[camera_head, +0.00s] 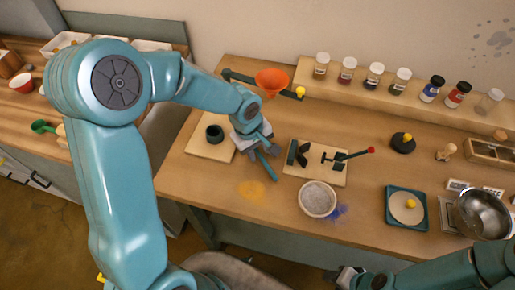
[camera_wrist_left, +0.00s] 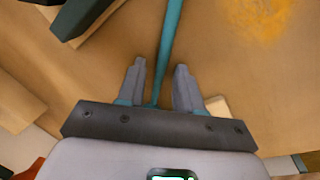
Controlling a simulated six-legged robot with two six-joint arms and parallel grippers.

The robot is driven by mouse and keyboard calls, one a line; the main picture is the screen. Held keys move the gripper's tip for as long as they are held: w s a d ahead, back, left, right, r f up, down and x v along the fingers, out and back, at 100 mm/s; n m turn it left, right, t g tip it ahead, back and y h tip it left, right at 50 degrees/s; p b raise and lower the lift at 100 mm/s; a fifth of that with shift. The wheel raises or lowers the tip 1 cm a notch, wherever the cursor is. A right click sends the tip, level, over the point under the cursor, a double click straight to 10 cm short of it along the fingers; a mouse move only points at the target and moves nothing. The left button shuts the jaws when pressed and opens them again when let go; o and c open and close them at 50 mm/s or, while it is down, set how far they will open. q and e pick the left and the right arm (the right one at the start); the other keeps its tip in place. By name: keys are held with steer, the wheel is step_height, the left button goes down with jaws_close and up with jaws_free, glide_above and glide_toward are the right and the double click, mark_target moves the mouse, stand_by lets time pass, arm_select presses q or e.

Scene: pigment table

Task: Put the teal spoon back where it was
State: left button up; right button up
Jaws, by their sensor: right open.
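The teal spoon (camera_head: 267,168) shows as a thin teal handle on the table below my left gripper (camera_head: 262,150). In the left wrist view the handle (camera_wrist_left: 171,35) runs down between the two fingers of the left gripper (camera_wrist_left: 160,68). The fingers stand apart, with a gap visible beside the handle. The spoon's bowl end is not clear. My right gripper (camera_head: 345,276) is open and empty at the bottom edge of the head view, in front of the table.
A wooden board with a black clamp (camera_head: 326,174) lies right of the left gripper. A grey-filled bowl (camera_head: 318,199) and a yellow pigment smear (camera_head: 251,189) are nearer the front.

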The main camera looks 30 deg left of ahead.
arm_select(q)
step_height(320, 180, up, 12)
steer(key=s+a, duration=0.1)
steer(key=s, duration=0.1)
steer(key=shift+a, duration=0.15)
stand_by(0.4)
steer(key=shift+s, duration=0.1)
